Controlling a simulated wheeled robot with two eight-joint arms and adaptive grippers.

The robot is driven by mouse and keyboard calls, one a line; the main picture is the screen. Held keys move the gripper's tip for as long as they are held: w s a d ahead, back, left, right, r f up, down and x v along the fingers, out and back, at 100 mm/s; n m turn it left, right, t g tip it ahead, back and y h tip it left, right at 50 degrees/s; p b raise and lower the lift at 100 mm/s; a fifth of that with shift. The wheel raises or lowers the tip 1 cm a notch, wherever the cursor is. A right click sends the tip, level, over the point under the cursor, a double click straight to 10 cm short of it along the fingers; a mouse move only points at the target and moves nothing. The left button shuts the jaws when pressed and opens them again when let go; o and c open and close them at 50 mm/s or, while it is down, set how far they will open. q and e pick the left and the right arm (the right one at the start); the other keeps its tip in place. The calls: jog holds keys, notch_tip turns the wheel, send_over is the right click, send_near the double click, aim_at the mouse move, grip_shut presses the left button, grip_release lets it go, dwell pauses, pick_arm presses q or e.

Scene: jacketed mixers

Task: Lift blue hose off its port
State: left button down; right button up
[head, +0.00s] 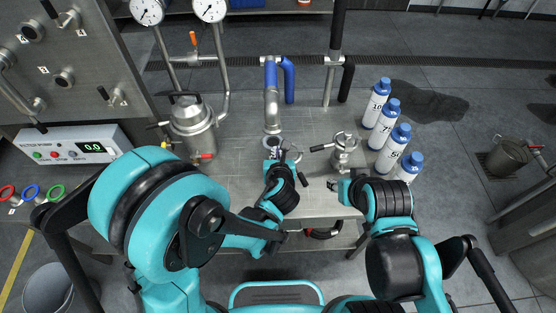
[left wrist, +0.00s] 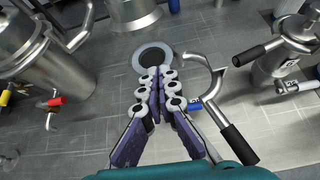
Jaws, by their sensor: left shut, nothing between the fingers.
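The blue hose (head: 289,82) bends over at its top and hangs behind the bench beside a steel pipe with a blue upper part (head: 271,78). The steel pipe's lower end (head: 272,122) comes down close above a round port (head: 272,142). My left gripper (head: 274,166) is just in front of this port. In the left wrist view its fingers (left wrist: 157,80) are together and empty, with a dark-centred grey ring (left wrist: 153,57) just beyond the tips. A clamp with a black handle (left wrist: 239,145) lies open at the right. My right gripper (head: 335,187) is near the bench front; its fingers are unclear.
A steel vessel (head: 193,124) stands left of the port, a smaller valve vessel (head: 346,152) right of it. Several white bottles (head: 385,132) with blue caps line the right bench edge. A black hose (head: 346,79) hangs at the back. A pump controller (head: 72,146) sits left.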

pick_arm(q)
jog(key=w+r+p, duration=0.1)
jog(key=w+r, duration=0.1)
jog(key=r, duration=0.1)
jog(key=shift+w, duration=0.2)
jog(key=shift+r, duration=0.2)
